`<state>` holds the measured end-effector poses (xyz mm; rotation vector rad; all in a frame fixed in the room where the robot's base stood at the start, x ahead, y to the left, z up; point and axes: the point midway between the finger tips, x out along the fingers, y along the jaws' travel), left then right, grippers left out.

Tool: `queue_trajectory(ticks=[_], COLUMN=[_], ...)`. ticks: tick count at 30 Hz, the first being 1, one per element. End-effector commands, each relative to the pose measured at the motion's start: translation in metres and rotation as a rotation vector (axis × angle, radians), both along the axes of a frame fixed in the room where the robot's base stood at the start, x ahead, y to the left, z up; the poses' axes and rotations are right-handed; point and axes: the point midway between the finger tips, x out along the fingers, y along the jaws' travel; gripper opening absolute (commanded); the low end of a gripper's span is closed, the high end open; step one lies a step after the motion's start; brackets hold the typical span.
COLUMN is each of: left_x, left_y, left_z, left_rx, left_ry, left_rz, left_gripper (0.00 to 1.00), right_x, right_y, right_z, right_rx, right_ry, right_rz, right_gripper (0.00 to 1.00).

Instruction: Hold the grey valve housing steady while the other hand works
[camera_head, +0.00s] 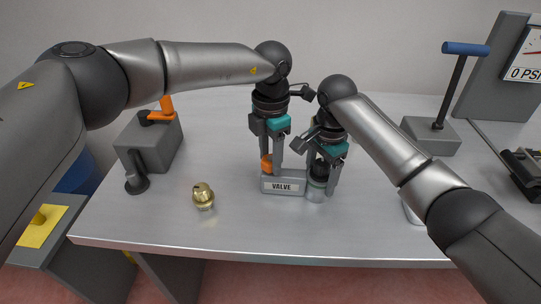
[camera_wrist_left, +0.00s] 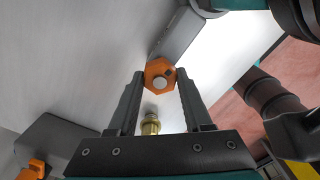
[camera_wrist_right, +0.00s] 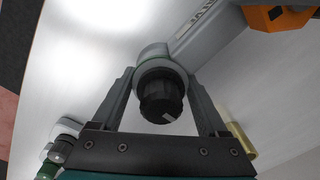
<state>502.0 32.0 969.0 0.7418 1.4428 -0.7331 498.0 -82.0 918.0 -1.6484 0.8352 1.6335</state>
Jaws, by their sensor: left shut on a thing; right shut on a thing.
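The grey valve housing (camera_head: 284,174), labelled VALVE, sits on the table, with a round end at its right. A black knob (camera_wrist_right: 161,97) sits on that round end, and the housing's bar runs to the upper right in the right wrist view (camera_wrist_right: 204,32). My right gripper (camera_head: 321,188) is shut around the round end, its fingers either side. My left gripper (camera_head: 272,165) is shut on an orange hex cap (camera_wrist_left: 160,76) at the housing's left end. The cap's pale round centre faces the left wrist camera. The fingers partly hide the cap in the head view.
A brass fitting (camera_head: 203,195) stands at the front left. A grey block with an orange handle (camera_head: 150,145) is at the left. A blue-handled lever (camera_head: 452,85) and a pressure gauge (camera_head: 528,55) are at the right. The table front between is clear.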

Motion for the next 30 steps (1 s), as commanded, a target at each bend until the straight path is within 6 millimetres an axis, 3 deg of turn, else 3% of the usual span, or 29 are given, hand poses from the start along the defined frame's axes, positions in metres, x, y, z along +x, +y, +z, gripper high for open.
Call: queue_trajectory(ticks=[18, 19, 27, 30], left_x=[-0.0001, 0.0000, -0.0001, -0.0001], left_y=[-0.0028, -0.0029, -0.0016, -0.0012], left_z=[0.0028, 0.0028, 0.0013, 0.0009], left_rx=[-0.007, -0.007, -0.004, -0.003], left_ry=[-0.001, -0.001, 0.000, -0.001], left_rz=[-0.046, -0.046, -0.045, -0.045], left_gripper=[0.00, 0.51, 0.81, 0.81], right_x=[-0.0007, -0.0007, -0.0009, -0.0009], right_y=[-0.0007, -0.0007, -0.0007, -0.0007], right_z=[-0.0026, -0.0027, -0.0027, -0.0027], right_rx=[-0.003, -0.003, -0.002, -0.001], right_ry=[0.003, 0.003, 0.003, 0.004], right_rz=[-0.004, -0.004, -0.003, -0.002], right_gripper=[0.00, 0.00, 0.00, 0.00])
